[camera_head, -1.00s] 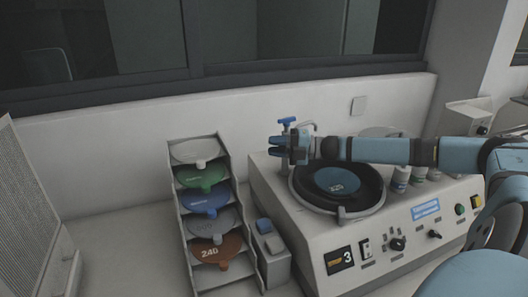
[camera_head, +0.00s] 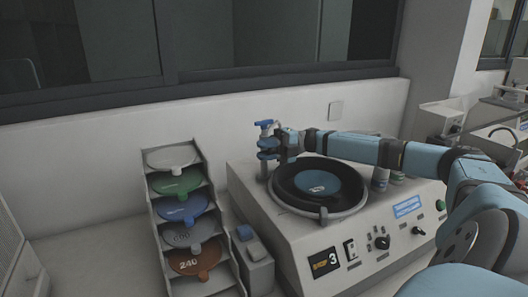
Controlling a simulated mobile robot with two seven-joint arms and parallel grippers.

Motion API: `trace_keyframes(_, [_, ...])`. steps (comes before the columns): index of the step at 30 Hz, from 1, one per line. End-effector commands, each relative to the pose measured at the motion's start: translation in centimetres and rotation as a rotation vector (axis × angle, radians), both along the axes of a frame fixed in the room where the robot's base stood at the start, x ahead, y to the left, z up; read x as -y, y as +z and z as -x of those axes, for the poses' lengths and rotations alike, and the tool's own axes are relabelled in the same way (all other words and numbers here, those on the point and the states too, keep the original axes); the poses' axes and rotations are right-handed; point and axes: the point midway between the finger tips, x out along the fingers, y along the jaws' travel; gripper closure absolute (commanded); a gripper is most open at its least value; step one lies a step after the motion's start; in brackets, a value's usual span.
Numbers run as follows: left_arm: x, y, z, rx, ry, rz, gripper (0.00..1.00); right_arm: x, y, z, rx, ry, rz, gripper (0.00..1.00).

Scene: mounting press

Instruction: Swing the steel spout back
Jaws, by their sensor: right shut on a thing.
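The grinding machine (camera_head: 340,238) has a round black platter with a blue centre disc (camera_head: 317,182). A steel post with a blue tap handle (camera_head: 265,124) stands at its back left corner. My right arm reaches in from the right, above the back of the platter. My left gripper is not in view.
A rack with several coloured discs (camera_head: 180,207) stands left of the machine. A small grey box with a blue top (camera_head: 252,250) sits between them. The wall is close behind.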

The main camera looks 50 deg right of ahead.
Motion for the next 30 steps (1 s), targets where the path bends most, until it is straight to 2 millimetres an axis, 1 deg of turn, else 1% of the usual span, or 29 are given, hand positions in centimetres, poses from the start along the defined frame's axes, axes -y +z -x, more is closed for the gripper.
trace_keyframes(7, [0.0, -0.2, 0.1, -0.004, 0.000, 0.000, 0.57, 0.0, 0.0, 0.0, 0.001, 0.000, 0.000, 1.00])
trace_keyframes(8, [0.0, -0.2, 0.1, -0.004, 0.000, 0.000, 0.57, 0.0, 0.0, 0.0, 0.001, 0.000, 0.000, 0.68])
trace_keyframes(9, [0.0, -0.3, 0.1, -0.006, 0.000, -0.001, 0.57, 0.0, 0.0, 0.0, 0.001, 0.000, 0.000, 0.59])
trace_keyframes(10, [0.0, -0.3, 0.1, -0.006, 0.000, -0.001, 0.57, 0.0, 0.0, 0.0, 0.001, 0.000, 0.000, 0.53])
trace_keyframes(18, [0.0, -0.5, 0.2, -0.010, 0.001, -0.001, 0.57, 0.1, 0.0, 0.0, 0.001, -0.001, 0.000, 0.53])
trace_keyframes(22, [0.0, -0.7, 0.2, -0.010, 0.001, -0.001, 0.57, 0.8, -0.1, 0.3, 0.000, -0.002, 0.002, 0.53])
trace_keyframes(26, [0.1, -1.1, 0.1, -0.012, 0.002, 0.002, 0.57, 2.9, -0.3, 1.1, -0.002, -0.004, 0.004, 0.53])
trace_keyframes(30, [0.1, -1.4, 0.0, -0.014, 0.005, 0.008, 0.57, 5.9, -0.4, 2.3, -0.002, -0.004, 0.003, 0.53])
